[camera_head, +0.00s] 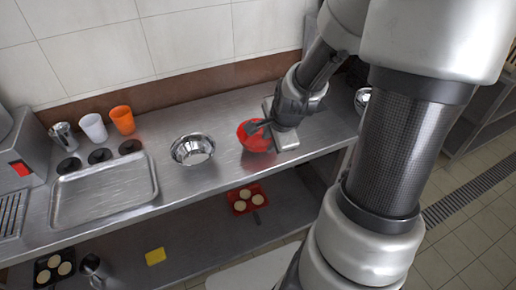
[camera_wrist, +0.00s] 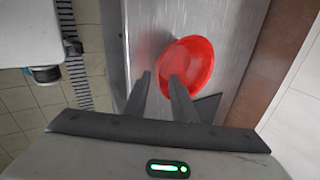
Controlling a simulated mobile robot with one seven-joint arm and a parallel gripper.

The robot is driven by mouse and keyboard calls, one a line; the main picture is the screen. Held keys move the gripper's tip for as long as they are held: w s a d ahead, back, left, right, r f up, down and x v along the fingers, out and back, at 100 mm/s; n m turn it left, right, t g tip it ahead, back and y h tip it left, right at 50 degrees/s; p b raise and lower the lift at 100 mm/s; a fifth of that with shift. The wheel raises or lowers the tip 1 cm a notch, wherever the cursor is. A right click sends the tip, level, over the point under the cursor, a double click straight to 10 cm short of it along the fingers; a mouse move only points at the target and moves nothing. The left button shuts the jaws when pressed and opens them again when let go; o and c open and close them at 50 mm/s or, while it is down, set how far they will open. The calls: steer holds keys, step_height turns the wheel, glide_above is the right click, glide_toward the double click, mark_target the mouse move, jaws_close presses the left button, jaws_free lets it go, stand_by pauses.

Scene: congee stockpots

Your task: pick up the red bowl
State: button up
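The red bowl (camera_head: 254,141) stands on the steel counter, right of the metal bowl. My gripper (camera_head: 256,127) is at the red bowl's upper rim in the head view. In the wrist view the red bowl (camera_wrist: 194,62) lies beyond my gripper (camera_wrist: 160,76). The two fingers are apart with a gap between them. The left finger's tip shows just outside the bowl's rim, and the right finger's tip overlaps the bowl's inside. I cannot tell whether either finger touches the bowl.
A metal bowl (camera_head: 192,149) stands to the left, with a tray (camera_head: 103,194) and orange (camera_head: 122,120) and white (camera_head: 94,128) cups farther left. A flat metal object (camera_head: 286,141) lies just right of the red bowl.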

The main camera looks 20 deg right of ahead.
mark_target(265, 147)
steer(key=b+x, duration=0.2)
steer(key=x, duration=0.1)
steer(key=b+x, duration=0.1)
steer(key=x, duration=0.1)
steer(key=shift+s+a, duration=0.1)
steer(key=shift+a, duration=0.25)
steer(key=shift+w+f, duration=0.25)
steer(key=shift+f, duration=0.1)
jaws_close()
